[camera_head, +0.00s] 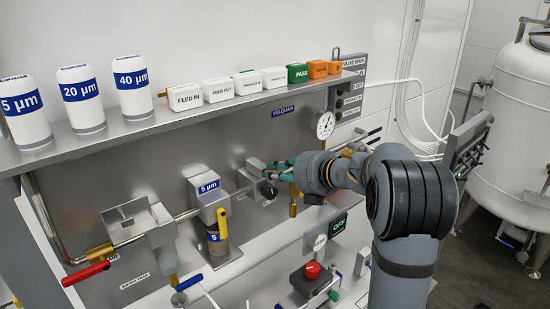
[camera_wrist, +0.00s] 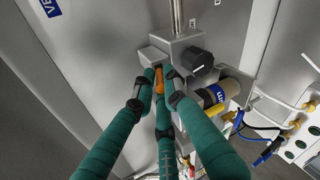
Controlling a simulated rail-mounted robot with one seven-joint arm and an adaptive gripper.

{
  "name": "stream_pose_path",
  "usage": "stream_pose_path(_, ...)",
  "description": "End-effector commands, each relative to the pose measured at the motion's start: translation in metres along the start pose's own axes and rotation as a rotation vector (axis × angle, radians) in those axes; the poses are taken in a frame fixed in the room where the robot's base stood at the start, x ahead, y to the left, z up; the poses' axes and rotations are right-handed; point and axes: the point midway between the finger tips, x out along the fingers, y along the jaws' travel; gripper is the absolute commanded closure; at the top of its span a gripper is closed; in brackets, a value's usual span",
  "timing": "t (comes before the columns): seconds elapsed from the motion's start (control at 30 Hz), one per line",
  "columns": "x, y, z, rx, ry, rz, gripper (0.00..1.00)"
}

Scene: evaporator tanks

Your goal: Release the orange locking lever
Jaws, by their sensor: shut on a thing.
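The orange locking lever (camera_wrist: 159,82) shows as a small orange piece between my fingertips in the wrist view, beside a grey metal block (camera_wrist: 178,50) with a black knob (camera_wrist: 196,65). My gripper (camera_wrist: 159,76) has green fingers and is shut on the lever. The fingers cover much of it, so its exact angle is hard to tell. In the head view, my gripper (camera_head: 279,169) reaches left to the valve block (camera_head: 250,170) on the steel panel. The lever cannot be made out there.
A filter housing labelled 5 µm (camera_head: 209,197) stands left of the valve block. A pressure gauge (camera_head: 325,125) is above my wrist. The red lever (camera_head: 86,273) is at lower left, and a red button box (camera_head: 312,272) stands below. A shelf (camera_head: 190,116) with labelled blocks runs above.

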Motion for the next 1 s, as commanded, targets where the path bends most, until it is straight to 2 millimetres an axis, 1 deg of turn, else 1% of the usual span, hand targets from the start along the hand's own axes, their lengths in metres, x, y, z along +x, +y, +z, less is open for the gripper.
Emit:
stream_pose_path(0.03,-0.0034,0.008,0.0018,0.002,0.025,-0.022,1.0)
stream_pose_path(0.13,-0.0029,0.009,0.0023,0.005,0.051,-0.06,1.0)
stream_pose_path(0.33,-0.0009,0.0061,0.0003,0.008,0.083,-0.11,1.0)
stream_pose_path(0.7,0.0011,0.0014,-0.0029,0.008,0.091,-0.121,1.0)
stream_pose_path(0.73,0.0011,0.0014,-0.003,0.008,0.091,-0.121,0.88)
stream_pose_path(1.0,0.0009,0.0029,-0.0012,0.007,0.087,-0.118,0.72)
